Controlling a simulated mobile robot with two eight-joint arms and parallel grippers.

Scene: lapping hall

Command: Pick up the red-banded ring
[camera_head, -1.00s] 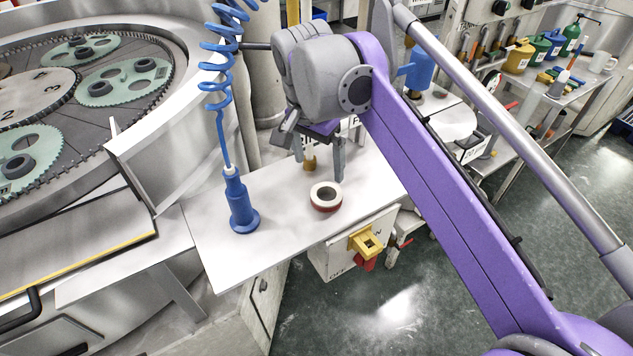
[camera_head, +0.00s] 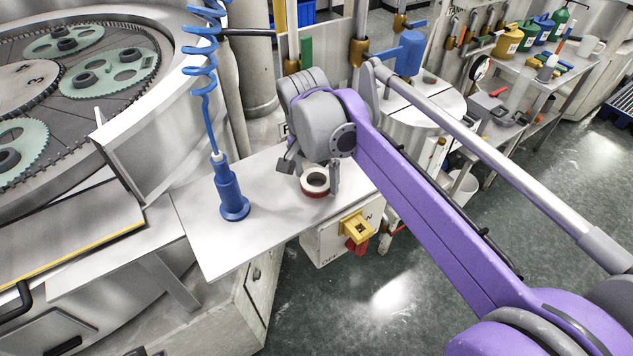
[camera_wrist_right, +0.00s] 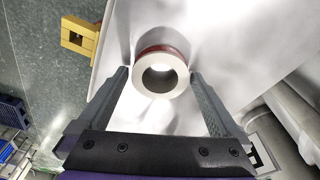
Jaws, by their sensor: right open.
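The red-banded ring (camera_head: 315,182) is a white ring with a dark red band low on its side. It lies flat on the white shelf (camera_head: 262,228), near the shelf's right edge. My right gripper (camera_head: 314,178) is open and reaches down over the ring, its fingers to either side of it in the head view. In the right wrist view the ring (camera_wrist_right: 160,73) shows between and just beyond the two open fingertips (camera_wrist_right: 160,76), with no clear contact. My left gripper is not in view.
A blue hand tool (camera_head: 230,192) on a coiled blue hose stands left of the ring. A switch box (camera_head: 325,243) with a yellow-and-red switch hangs below the shelf's right edge. The lapping machine (camera_head: 100,100) fills the left. Bare shelf lies in front of the ring.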

